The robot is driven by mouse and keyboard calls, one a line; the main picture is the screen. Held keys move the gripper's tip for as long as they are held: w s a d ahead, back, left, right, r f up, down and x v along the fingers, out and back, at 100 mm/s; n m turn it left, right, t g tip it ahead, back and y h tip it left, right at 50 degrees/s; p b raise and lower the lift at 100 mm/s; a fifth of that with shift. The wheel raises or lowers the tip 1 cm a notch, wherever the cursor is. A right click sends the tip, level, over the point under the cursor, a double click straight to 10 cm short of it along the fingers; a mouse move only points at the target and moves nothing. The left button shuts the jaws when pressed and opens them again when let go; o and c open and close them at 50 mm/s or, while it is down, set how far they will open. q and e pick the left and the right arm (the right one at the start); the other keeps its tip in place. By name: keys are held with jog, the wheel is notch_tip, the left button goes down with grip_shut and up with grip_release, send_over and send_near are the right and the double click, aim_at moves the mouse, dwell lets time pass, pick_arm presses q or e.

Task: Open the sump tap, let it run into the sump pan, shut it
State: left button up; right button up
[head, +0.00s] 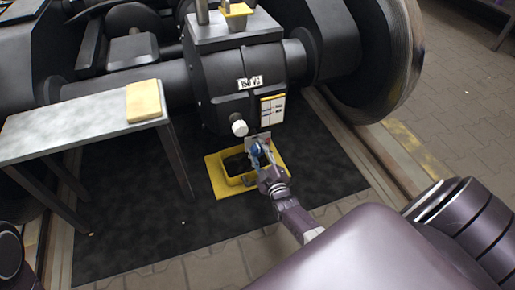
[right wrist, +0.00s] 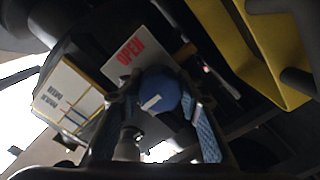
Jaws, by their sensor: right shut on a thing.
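The sump tap's round blue knob (right wrist: 162,88), with a white mark on it, sits between the fingers of my right gripper (right wrist: 155,115) in the right wrist view. A white plate reading OPEN (right wrist: 128,60) is beside the knob. In the head view my right gripper (head: 262,163) is shut on the knob, low at the front of the gearbox (head: 225,75). The yellow sump pan (head: 213,172) lies below and behind it, dark inside; it also shows in the right wrist view (right wrist: 255,50). I cannot make out any stream. My left gripper is not in view.
A grey bench (head: 75,122) with a yellow pad (head: 144,101) stands at left. A white knob (head: 239,126) and a label card (head: 272,108) are on the gearbox above the tap. A big wheel (head: 385,60) is at right. The dark mat (head: 140,235) is clear in front.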

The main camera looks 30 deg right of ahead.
dwell(0.4)
jog(key=o, duration=1.2)
jog(key=shift+s, duration=0.1)
